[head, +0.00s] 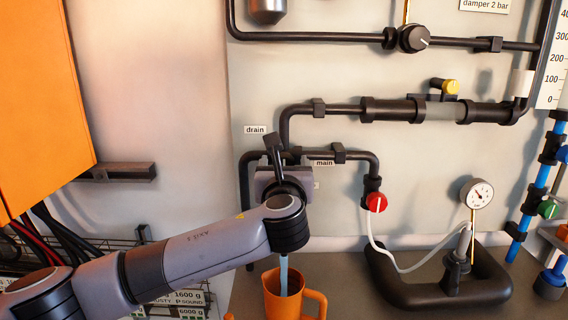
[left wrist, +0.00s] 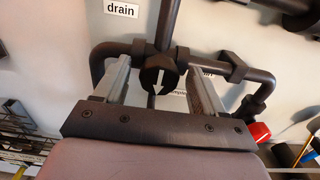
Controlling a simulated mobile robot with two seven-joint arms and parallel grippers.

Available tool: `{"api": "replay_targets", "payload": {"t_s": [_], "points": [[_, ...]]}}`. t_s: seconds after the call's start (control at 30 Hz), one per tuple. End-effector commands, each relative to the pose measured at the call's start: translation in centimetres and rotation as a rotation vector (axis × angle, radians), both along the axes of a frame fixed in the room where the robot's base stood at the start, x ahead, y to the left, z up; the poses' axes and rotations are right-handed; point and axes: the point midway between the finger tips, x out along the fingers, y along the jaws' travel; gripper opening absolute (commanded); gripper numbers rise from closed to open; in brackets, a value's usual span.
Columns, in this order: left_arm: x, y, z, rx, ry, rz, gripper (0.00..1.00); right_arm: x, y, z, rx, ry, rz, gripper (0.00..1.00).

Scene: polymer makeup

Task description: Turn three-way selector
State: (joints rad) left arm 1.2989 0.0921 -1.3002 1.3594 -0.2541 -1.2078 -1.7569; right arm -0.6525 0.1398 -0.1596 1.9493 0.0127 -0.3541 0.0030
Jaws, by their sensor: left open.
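The three-way selector (head: 273,147) is a black valve with a lever, set in black pipes between the "drain" label (head: 255,130) and the "main" label (head: 324,163). In the head view its lever points up, leaning slightly left. The left wrist view shows its round black body (left wrist: 160,75) with a pale mark on the front. My left gripper (left wrist: 160,70) is open, with one finger on each side of the selector. I cannot tell whether the fingers touch it. In the head view my wrist hides the lower selector and part of a third label. My right gripper is not in view.
An orange jug (head: 311,299) stands below, with a light blue stream or tube (head: 284,274) above it. A red valve knob (head: 376,202) and a pressure gauge (head: 477,195) are to the right. An orange cabinet (head: 40,90) and wall bracket (head: 120,171) are left.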

Motion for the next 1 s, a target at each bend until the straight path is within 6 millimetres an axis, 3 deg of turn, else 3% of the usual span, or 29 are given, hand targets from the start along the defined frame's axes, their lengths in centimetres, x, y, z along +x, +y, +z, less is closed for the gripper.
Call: {"api": "replay_targets", "payload": {"t_s": [0.33,0.5,1.0], "points": [[0.19,-0.02,0.0,-0.001,0.0,0.0,0.67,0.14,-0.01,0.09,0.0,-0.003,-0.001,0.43],[0.18,-0.01,0.0,-0.001,0.0,0.0,0.15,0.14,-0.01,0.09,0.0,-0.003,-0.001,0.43],[0.16,0.01,-0.14,-0.116,0.001,0.0,0.15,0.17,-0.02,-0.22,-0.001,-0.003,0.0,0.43]]}}
